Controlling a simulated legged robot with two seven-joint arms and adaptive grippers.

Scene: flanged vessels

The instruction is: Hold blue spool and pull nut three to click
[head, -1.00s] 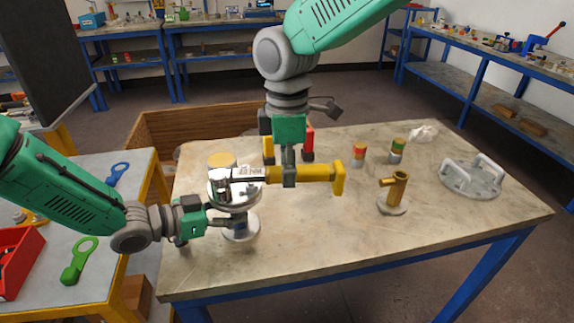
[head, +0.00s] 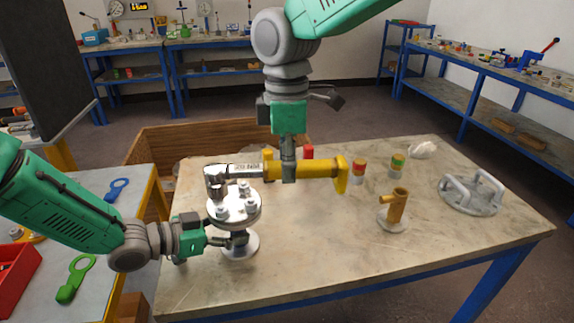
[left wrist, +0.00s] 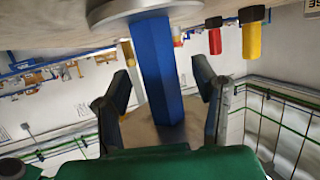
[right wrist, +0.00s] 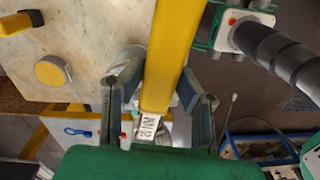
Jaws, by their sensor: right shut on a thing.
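The spool is a flanged vessel with a round metal top flange (head: 240,212) carrying several nuts and bolts. Its blue post (left wrist: 158,70) stands between my left gripper's fingers (left wrist: 162,82) in the left wrist view, with gaps on both sides. In the head view my left gripper (head: 230,241) is at the post below the flange and largely hides it. My right gripper (head: 289,170) is shut on the yellow-handled torque wrench (head: 325,169), also in the right wrist view (right wrist: 168,50). The wrench's metal head (head: 214,178) is at the flange's left-side nut; whether it is seated I cannot tell.
A brass-coloured pipe fitting (head: 396,208) stands on the table (head: 320,245) to the right. A green ring tool (head: 75,280) lies on the left side table. The table's front middle is clear.

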